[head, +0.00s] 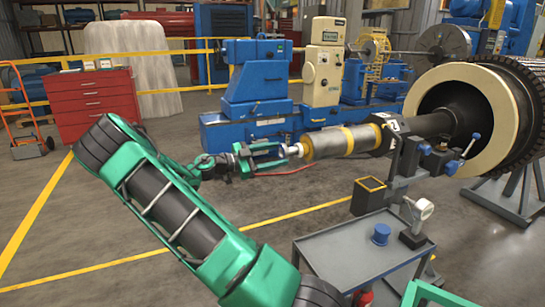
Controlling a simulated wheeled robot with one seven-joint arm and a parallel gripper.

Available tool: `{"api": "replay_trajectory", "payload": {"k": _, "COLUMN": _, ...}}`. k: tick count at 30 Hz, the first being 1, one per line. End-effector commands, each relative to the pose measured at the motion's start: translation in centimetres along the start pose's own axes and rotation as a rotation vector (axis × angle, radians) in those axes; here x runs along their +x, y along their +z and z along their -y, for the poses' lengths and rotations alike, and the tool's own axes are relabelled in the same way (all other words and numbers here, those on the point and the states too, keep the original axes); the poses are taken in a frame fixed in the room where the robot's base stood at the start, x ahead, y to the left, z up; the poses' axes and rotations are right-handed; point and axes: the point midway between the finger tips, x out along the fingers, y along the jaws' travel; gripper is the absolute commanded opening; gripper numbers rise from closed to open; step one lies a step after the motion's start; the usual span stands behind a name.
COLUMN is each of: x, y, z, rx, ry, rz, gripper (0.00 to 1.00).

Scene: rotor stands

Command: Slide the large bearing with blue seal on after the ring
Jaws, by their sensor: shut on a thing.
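My gripper (280,152), with green fingers, is at the left end of the rotor shaft and in line with it. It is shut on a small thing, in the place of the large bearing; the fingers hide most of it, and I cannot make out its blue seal. The shaft's thin silver end (294,149) shows at the fingertips. I cannot tell whether the held thing is around the shaft or just in front of it. To the right, the shaft has a thicker grey section (327,143) with yellow bands. I cannot single out the ring.
A support stand (405,165) with blue handles is near the shaft, left of the large rotor (490,115). A grey cart (345,249) below carries a blue cylinder (381,235) and a gauge (419,213). Blue machines (255,85) stand behind. Open floor lies below my gripper.

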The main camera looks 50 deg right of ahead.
Motion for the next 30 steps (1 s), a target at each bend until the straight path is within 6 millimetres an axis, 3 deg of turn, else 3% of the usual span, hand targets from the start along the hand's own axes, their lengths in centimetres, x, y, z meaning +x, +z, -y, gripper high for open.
{"api": "replay_trajectory", "payload": {"k": 30, "x": 1.2, "y": -0.1, "z": 0.0, "rx": 0.001, "ry": 0.0, "rz": -0.001, "gripper": 0.36}}
